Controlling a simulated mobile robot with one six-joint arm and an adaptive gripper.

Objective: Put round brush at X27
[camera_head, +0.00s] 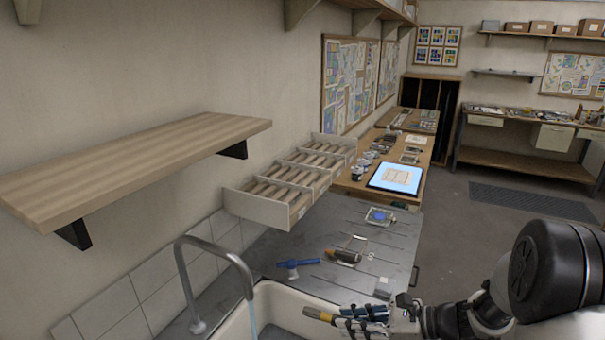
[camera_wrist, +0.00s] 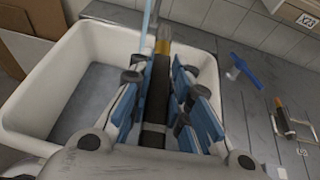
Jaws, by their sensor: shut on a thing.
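My gripper (camera_head: 362,317) is shut on a brush with a dark body and an orange-tan end, the round brush (camera_head: 320,314). The divided white tray (camera_head: 256,208) stands against the wall behind the counter. A tag beginning with X2 (camera_wrist: 306,20) shows on a white front in the wrist view; its last character is unclear.
Water runs from the curved tap (camera_head: 215,247) into the sink. A blue-handled tool (camera_head: 297,264), another dark-handled tool (camera_head: 344,256) and a small framed piece (camera_head: 380,216) lie on the grey counter (camera_head: 325,222). A wooden shelf (camera_head: 130,160) juts out at the left.

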